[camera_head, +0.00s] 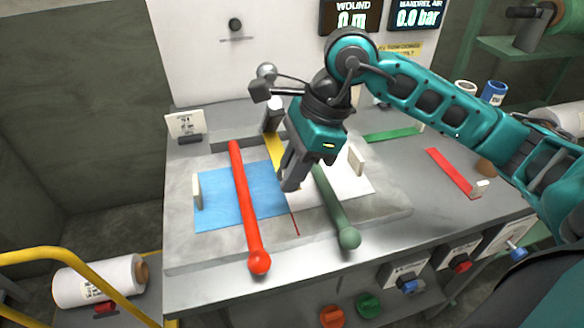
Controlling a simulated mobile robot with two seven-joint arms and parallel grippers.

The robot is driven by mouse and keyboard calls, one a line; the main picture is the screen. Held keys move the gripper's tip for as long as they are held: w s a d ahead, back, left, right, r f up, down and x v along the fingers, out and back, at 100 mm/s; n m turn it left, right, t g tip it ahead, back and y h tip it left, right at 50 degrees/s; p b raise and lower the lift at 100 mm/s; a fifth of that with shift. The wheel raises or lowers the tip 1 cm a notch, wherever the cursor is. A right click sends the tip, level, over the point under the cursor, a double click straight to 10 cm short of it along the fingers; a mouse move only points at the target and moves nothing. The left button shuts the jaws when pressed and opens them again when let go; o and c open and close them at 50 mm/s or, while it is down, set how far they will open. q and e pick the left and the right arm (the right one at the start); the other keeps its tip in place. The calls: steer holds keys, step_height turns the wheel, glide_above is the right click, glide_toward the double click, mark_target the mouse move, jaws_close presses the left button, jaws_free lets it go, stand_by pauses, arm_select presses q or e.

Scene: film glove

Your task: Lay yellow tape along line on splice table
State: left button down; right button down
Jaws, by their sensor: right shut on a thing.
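The splice table (390,212) is a grey slab with a blue sheet (215,190) on its left and a white sheet (312,193) on its right. A thin red line (295,224) shows near where the sheets meet. A yellow tape strip (273,146) runs from the back toward my right gripper (290,183). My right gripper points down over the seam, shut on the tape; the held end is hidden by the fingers. My left gripper is out of view.
A red bar (246,215) crosses the blue sheet, and a green bar (335,212) lies across the white sheet. Small upright white blocks (197,191) stand at the sheet edges. Green (392,134) and red strips (452,172) lie on the bench at right.

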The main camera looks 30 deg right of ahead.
steer(key=shift+f, duration=0.1)
steer(key=shift+f, duration=0.15)
steer(key=shift+f+b, duration=1.55)
steer(key=shift+f, duration=0.85)
steer(key=shift+f+b, duration=0.5)
steer(key=shift+b, duration=0.2)
